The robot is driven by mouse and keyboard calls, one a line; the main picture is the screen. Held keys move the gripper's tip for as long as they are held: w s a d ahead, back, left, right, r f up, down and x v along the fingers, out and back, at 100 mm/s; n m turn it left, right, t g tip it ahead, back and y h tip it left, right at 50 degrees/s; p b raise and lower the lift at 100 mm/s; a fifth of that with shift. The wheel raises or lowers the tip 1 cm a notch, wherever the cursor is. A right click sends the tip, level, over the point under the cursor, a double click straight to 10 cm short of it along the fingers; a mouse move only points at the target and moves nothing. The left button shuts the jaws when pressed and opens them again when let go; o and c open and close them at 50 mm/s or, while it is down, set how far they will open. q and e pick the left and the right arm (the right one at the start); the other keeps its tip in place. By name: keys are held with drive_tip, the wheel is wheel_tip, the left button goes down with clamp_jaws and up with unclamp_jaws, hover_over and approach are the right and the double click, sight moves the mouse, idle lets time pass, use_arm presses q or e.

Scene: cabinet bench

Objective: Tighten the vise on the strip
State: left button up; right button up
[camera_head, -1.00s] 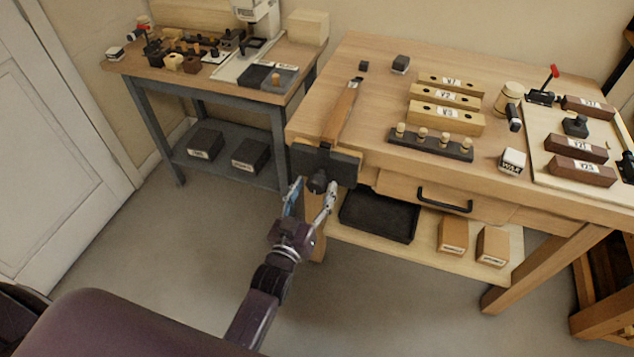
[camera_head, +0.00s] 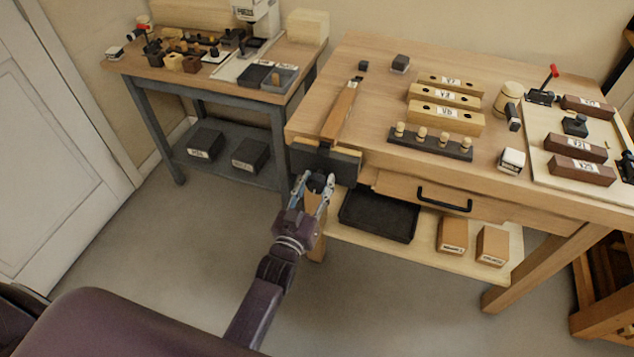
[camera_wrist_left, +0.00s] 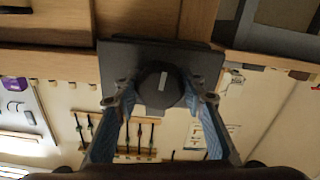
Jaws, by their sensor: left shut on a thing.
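The dark vise (camera_head: 345,166) is fixed to the front left edge of the wooden bench. Its round dark knob (camera_head: 317,182) faces out below the jaws; in the left wrist view the knob (camera_wrist_left: 160,86) has a pale mark on its face. A brown wooden strip (camera_head: 340,110) lies on the bench top with its near end at the vise; whether the jaws touch it is hard to see. My left gripper (camera_head: 312,186) is shut on the knob, one blue-padded finger on each side. My right gripper is not in view.
A black tray (camera_head: 378,217) sits on the shelf below, near my gripper. A drawer with a black handle (camera_head: 444,200) is right of the vise. Labelled wooden blocks (camera_head: 445,117) and a peg rack (camera_head: 430,143) stand on the bench. The floor at left is free.

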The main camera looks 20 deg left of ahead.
use_arm(q)
drive_tip(key=m, duration=0.3)
drive_tip(key=shift+p, duration=0.4)
drive_tip(key=shift+f+m, duration=0.1)
drive_tip(key=shift+m, duration=1.1)
drive_tip(key=o, duration=1.2)
drive_tip(key=s, duration=1.2)
drive_tip(key=shift+s+a, duration=0.1)
drive_tip(key=shift+a, duration=0.1)
